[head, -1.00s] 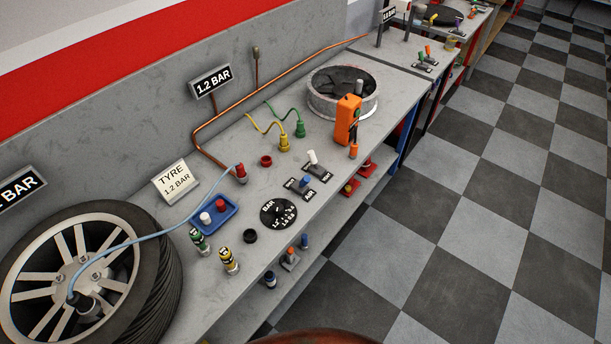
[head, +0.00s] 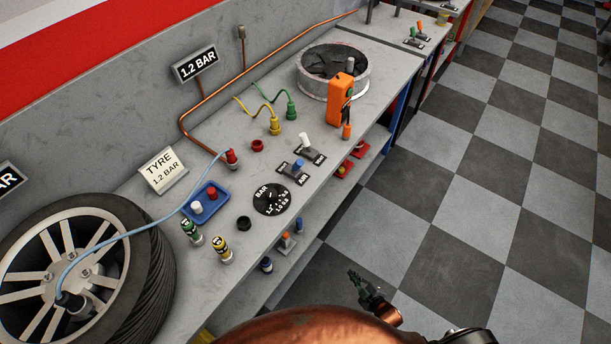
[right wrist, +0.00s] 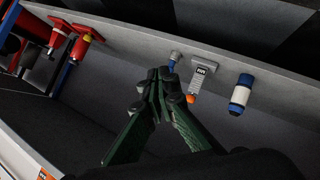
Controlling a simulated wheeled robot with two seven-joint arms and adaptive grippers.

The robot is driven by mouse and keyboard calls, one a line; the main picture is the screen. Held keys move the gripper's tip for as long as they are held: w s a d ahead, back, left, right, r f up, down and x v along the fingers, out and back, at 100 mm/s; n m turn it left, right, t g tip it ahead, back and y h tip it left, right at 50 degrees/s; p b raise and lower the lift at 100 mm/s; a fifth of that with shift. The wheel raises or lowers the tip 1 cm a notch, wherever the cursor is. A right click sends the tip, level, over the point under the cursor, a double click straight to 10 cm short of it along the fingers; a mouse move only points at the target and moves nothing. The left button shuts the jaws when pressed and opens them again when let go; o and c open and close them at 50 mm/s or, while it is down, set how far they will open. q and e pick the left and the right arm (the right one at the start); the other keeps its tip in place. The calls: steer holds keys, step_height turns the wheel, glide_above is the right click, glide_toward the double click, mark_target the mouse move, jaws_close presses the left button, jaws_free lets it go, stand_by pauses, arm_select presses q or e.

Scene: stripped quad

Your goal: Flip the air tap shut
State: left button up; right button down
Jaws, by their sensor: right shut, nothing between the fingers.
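The air tap with its blue lever (head: 298,165) stands on the grey bench top, with an AIR label at its base. A similar tap with a white lever (head: 305,141) stands just behind it. My right gripper (head: 356,278) is shut and empty, low over the floor side of the bench and apart from the tap. In the right wrist view its dark green fingers (right wrist: 160,78) meet at the tips, with the lower shelf behind them. The air tap is not clearly seen in that view. My left gripper is not in view.
A black BAR dial (head: 271,199), a blue tray (head: 204,204) and an orange meter (head: 340,101) are on the bench. Below, the shelf holds an orange-levered fitting (head: 285,242) and red pieces (head: 344,168). The checkered floor is clear.

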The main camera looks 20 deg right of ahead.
mark_target(297, 165)
steer(key=w+a+r+n+t+y, duration=0.1)
steer(key=w+a+r+n+t, duration=0.15)
steer(key=w+r, duration=0.45)
steer(key=w+a+r+n+t+y, duration=0.1)
steer(key=w+r+n+t+y, duration=0.2)
steer(key=r, duration=0.7)
steer(key=w+a+r+n+t+y+b, duration=0.1)
steer(key=w+a+r+n+t+y, duration=0.15)
steer(key=r, duration=0.75)
steer(key=w+a+r+n+t+y, duration=0.15)
steer(key=r+n, duration=0.25)
steer(key=r, duration=0.6)
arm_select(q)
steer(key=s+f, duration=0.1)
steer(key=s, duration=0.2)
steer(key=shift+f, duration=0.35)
arm_select(e)
steer(key=shift+g, duration=0.35)
steer(key=x, duration=1.4)
steer(key=shift+w+a, duration=0.25)
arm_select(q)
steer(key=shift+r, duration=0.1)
arm_select(e)
steer(key=shift+r, duration=0.1)
